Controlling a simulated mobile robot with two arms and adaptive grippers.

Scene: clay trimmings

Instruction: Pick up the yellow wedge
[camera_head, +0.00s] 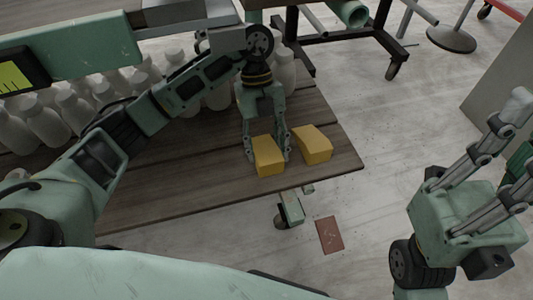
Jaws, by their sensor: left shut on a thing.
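Two yellow wedges are on the dark wooden table near its right end. My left gripper (266,152) reaches down from above and is shut on the left yellow wedge (268,160), with a finger on either side of it. This wedge is at the table top; I cannot tell whether it touches the wood. The other yellow wedge (313,146) lies just right of the gripper's right finger. My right gripper (522,145) is at the right edge of the view, away from the table, its fingers apart and empty; part of it is cut off.
Several pale bottles (45,122) crowd the table's (190,185) left and back. The table ends just right of the wedges. A reddish tile (329,235) lies on the concrete floor. A wheeled dark frame (340,45) stands behind.

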